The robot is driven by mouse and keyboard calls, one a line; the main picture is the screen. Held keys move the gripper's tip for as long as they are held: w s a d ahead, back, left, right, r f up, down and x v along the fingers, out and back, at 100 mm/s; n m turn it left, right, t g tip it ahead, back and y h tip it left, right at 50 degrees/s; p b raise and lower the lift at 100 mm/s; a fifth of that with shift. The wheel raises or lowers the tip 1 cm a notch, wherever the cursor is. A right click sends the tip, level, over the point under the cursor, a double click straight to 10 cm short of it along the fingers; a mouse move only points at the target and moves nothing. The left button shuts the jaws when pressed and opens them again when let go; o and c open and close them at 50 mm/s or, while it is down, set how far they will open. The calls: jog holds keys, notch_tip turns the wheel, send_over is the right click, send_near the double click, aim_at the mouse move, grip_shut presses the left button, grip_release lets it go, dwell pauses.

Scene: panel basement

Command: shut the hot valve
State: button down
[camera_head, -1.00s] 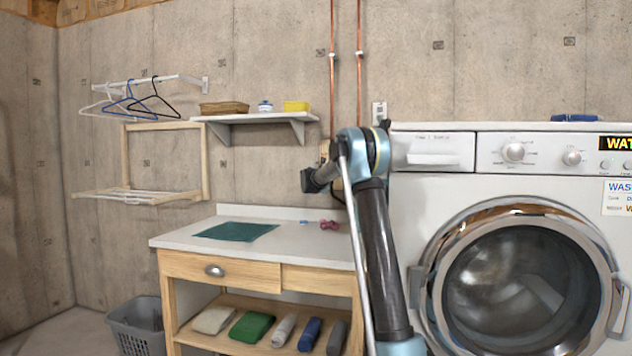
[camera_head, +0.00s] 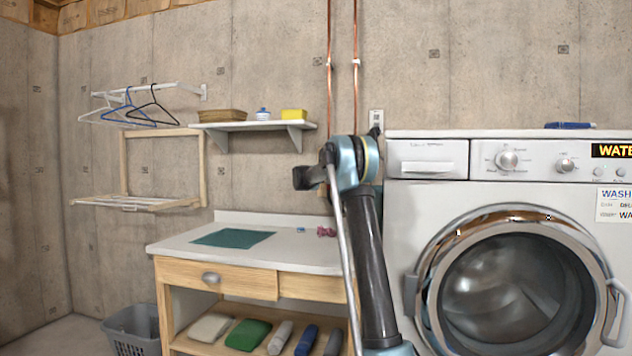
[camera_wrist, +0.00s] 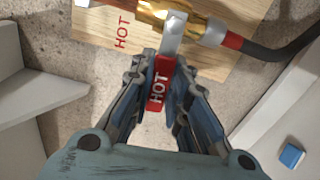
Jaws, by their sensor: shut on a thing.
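The hot valve's lever has a red sleeve (camera_wrist: 159,88) marked HOT and a grey metal upper end (camera_wrist: 174,32) at the brass valve body (camera_wrist: 203,27). In the wrist view the lever points down the picture, roughly crosswise to the brass body. My gripper (camera_wrist: 163,72) is shut on the red sleeve, with one finger on each side. In the head view the valve and the gripper cannot be made out; my arm stands in front of that part of the wall.
A wooden board (camera_wrist: 120,30) marked HOT lies behind the valve. A dark hose (camera_wrist: 275,50) leads off right. The counter (camera_head: 290,252) stands below, the washing machine (camera_head: 440,230) right of my arm, and a shelf (camera_head: 245,126) on the wall left.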

jog(key=shift+d+r+m, duration=0.1)
jog(key=shift+d+m, duration=0.05)
jog(key=shift+m, duration=0.35)
jog(key=shift+s, duration=0.1)
jog(key=c, duration=1.6)
grip_release()
jog(key=shift+c, duration=0.2)
jog(key=shift+o, duration=0.6)
jog(key=shift+r, duration=0.1)
jog(key=v, duration=1.1)
jog(key=shift+s+a, duration=0.25)
jog(key=shift+s, duration=0.1)
